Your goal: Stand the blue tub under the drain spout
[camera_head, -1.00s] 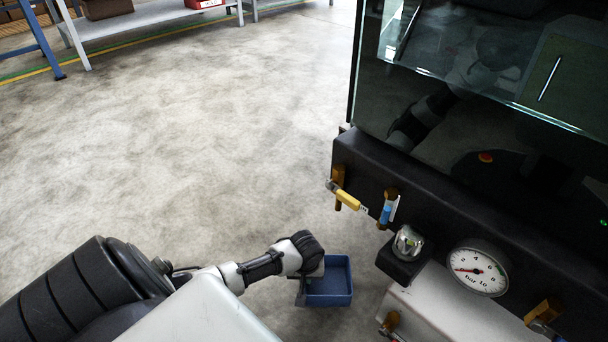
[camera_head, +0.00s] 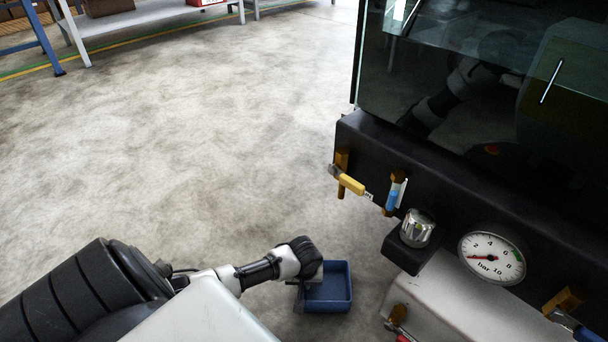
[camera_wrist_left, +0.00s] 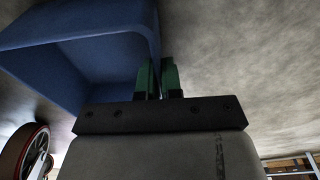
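The blue tub (camera_head: 340,304) is an open rectangular box, upright, low in the middle of the head view and left of the machine. Its big blue wall also fills the upper left of the left wrist view (camera_wrist_left: 110,62). My left gripper (camera_head: 312,282) is at the tub's left side. In the left wrist view, its green fingers (camera_wrist_left: 158,75) are close together on either side of the tub's wall edge. Whether the tub touches the floor I cannot tell. A brass fitting (camera_head: 397,314) sits low on the machine, right of the tub; whether it is the drain spout is unclear. My right gripper is out of view.
The dark machine front (camera_head: 435,185) carries a yellow-handled valve (camera_head: 350,184), a blue-marked fitting (camera_head: 393,195), a chrome knob (camera_head: 417,228) and a pressure gauge (camera_head: 491,257). A wheel (camera_wrist_left: 25,150) shows in the left wrist view. Floor left of the machine is clear.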

